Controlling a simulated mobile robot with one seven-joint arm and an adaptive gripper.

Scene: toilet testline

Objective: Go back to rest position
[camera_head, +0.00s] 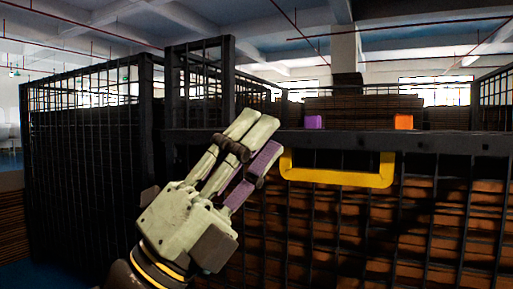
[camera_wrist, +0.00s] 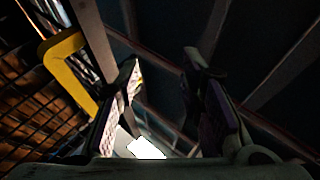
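My gripper (camera_head: 258,132) is raised in the middle of the head view, its fingers pointing up and to the right. In the wrist view my gripper (camera_wrist: 162,80) shows two dark purple-padded fingers apart, with nothing between them. In the head view the gripper appears just left of a yellow handle (camera_head: 340,179) on the black mesh cage. The yellow handle also shows at the left of the wrist view (camera_wrist: 68,75), outside the fingers. I cannot tell the exact distance between them.
A black mesh cage (camera_head: 320,139) holding stacked brown material (camera_head: 390,210) fills the right side. A purple block (camera_head: 314,122) and an orange block (camera_head: 403,122) show above its top rail. Another mesh cage (camera_head: 80,150) stands at the left. Ceiling beams are overhead.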

